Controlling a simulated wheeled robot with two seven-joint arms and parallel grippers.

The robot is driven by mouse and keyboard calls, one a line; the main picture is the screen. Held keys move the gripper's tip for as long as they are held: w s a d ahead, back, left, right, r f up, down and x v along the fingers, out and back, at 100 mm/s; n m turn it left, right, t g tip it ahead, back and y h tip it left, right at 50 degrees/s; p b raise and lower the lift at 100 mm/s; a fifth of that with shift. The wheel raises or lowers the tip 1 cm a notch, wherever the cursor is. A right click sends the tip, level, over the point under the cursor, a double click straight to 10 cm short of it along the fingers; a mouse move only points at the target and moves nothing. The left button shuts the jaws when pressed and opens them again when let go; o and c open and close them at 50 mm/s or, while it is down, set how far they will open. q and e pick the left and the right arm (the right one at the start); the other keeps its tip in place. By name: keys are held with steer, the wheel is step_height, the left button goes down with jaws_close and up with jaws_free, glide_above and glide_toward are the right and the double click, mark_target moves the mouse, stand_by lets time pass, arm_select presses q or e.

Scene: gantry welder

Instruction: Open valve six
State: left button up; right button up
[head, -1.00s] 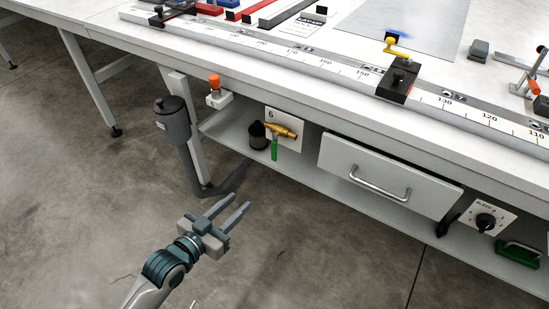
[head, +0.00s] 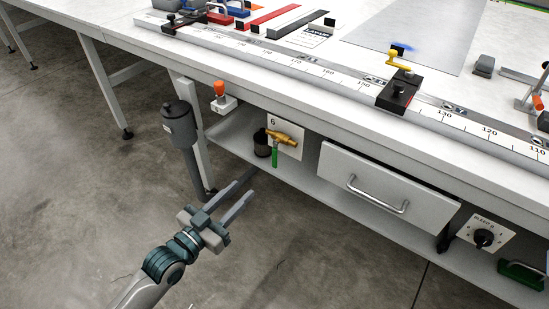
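Valve six is a brass valve (head: 284,138) on a white plate (head: 291,149) marked "6", under the table's front edge. Its green lever handle (head: 275,157) hangs straight down. My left gripper (head: 246,190) is in the lower left of the head view, below and to the left of the valve. Its two fingers are apart with nothing between them, and they point up and right toward the shelf. It is clear of the handle. My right gripper is not in view.
A dark cylinder (head: 262,143) stands beside the plate. A grey canister (head: 180,125) is by the table leg. A drawer (head: 359,183) with a bar handle is to the right, then a dial (head: 484,239). The lower shelf (head: 328,192) runs beneath. The floor is open.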

mark_target(274, 159)
arm_select(q)
steer(key=x, duration=1.6)
steer(key=shift+w+d, duration=0.1)
steer(key=shift+w, duration=0.05)
jaws_close()
